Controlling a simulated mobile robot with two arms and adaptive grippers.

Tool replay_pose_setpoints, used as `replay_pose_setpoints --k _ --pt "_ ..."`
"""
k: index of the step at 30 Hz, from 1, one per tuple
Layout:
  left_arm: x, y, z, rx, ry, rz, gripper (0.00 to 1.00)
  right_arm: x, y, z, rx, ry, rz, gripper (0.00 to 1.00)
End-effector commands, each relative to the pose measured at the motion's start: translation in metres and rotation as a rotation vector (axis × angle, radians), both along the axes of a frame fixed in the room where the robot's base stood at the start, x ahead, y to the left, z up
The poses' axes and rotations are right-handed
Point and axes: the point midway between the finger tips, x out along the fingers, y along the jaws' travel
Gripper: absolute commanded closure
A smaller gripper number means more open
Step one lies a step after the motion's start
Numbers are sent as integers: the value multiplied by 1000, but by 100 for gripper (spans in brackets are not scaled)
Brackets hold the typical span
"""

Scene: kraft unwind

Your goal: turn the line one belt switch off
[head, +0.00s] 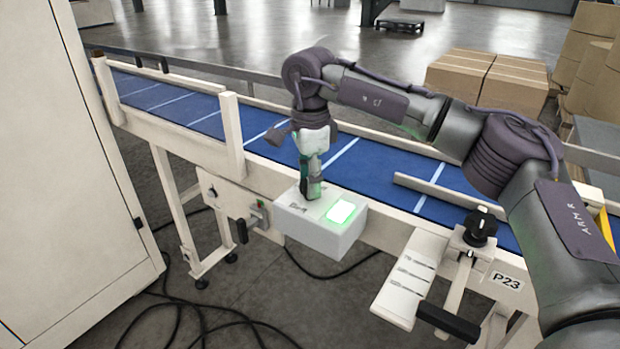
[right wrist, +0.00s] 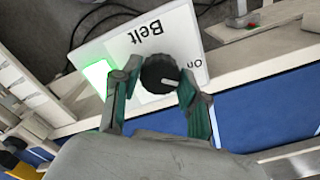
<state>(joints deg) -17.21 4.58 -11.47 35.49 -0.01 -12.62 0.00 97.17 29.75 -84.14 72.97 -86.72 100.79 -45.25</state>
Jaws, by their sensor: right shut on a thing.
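The belt switch is a pale box (head: 320,238) on the near side of the conveyor, with a bright green lit lamp (head: 341,212) on top. The right wrist view shows its face with the word "Belt", the lit lamp (right wrist: 97,76) and a round dark knob (right wrist: 160,72). The knob's white mark lies toward the side where "On" is printed. My right gripper (head: 312,192) reaches down onto the box. In the wrist view its fingers (right wrist: 158,100) stand on both sides of the knob and are shut on it. In the head view the gripper hides the knob. My left gripper is out of view.
A blue conveyor belt (head: 200,113) with a cream frame runs behind the box. A white plate with a black knob (head: 480,226) and a black handle stands at right. A large cream cabinet (head: 65,180) fills the left. Cartons (head: 488,78) stand behind; cables lie on the floor.

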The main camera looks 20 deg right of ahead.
Motion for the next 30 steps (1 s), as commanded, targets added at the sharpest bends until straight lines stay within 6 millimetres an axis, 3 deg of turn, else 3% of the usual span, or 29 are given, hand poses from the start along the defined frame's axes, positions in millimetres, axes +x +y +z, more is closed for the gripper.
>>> replay_pose_setpoints --k 18,30 --pt "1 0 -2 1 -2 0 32 0 0 0 -1 0 -578 91" --pt "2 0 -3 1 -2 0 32 0 0 0 -1 -1 -834 91"
